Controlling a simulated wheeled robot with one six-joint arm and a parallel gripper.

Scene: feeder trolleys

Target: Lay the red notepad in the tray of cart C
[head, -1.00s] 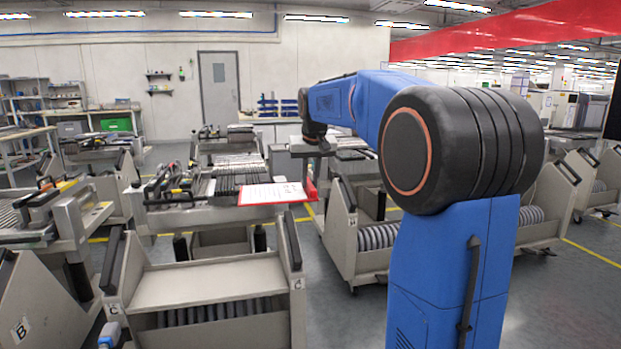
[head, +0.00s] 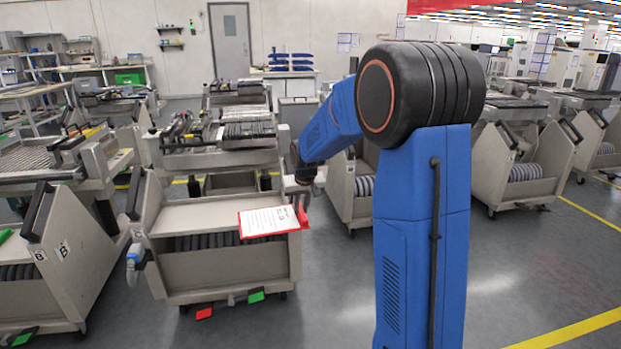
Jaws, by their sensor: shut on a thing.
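The red notepad (head: 266,222), with a white printed page on top, is held by its right end in my gripper (head: 301,207). My gripper is shut on it, and the fingers are small and partly hidden. The notepad appears in front of the right part of cart C (head: 225,275), overlapping the front edge of its pale tray (head: 190,216) in the picture. I cannot tell the height between them. The visible part of the tray is bare. A letter C label shows on the cart's left side panel.
Cart B (head: 60,255) stands to the left. Another feeder trolley (head: 350,190) stands right of cart C, behind my arm. Feeder machinery (head: 235,135) rises behind the tray. Red and green pedals (head: 204,313) lie under cart C. The floor in front and to the right is clear.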

